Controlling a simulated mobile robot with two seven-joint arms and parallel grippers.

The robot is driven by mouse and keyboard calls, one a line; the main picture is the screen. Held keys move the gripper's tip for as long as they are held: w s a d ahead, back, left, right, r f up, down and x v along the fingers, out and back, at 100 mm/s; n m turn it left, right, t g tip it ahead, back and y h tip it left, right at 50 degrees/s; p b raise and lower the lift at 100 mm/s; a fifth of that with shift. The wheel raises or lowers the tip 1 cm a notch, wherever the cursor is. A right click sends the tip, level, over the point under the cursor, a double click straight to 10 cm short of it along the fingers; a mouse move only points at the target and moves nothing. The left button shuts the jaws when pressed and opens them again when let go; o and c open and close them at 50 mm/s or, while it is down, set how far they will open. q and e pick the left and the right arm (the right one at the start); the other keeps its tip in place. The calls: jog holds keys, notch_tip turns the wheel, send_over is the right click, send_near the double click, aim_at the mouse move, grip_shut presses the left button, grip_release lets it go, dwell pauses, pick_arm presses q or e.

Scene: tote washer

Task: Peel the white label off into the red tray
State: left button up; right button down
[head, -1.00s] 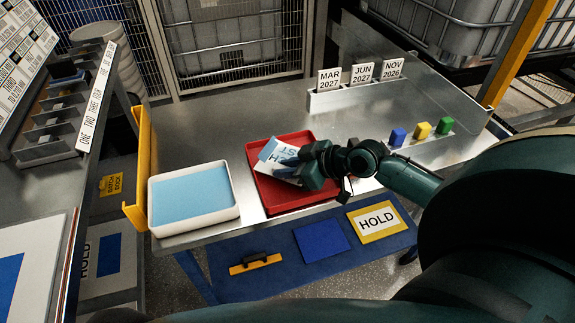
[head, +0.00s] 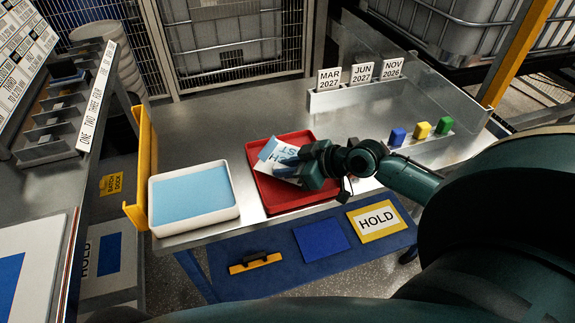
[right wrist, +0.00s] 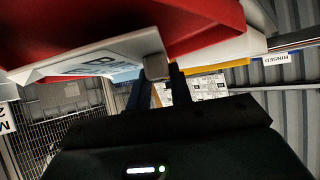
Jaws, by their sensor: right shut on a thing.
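The red tray (head: 283,206) lies on the steel table. The white label (head: 290,168), with dark letters and a blue part at its edge, is over the tray and tilted. My right gripper (head: 302,165) is shut on the label at its right side, above the tray. The right wrist view shows the label (right wrist: 95,60) at the fingertips (right wrist: 158,75), with the red tray (right wrist: 205,35) beside it. Whether the label touches the tray floor cannot be told. My left gripper is not in view.
A white tray with a blue pad (head: 234,207) stands left of the red tray. Blue, yellow and green blocks (head: 421,131) stand at the right. Date cards in a white holder (head: 345,97) stand at the back. The table behind the red tray is clear.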

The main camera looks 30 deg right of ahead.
jog(key=shift+r, duration=0.1)
dwell(0.3)
jog(key=shift+f, duration=0.2)
jog(key=shift+f+b, duration=0.15)
jog(key=shift+b, duration=0.15)
jog(key=shift+r+p, duration=0.2)
jog(key=shift+p, duration=0.2)
grip_release()
jog(key=shift+r, duration=0.1)
dwell(0.9)
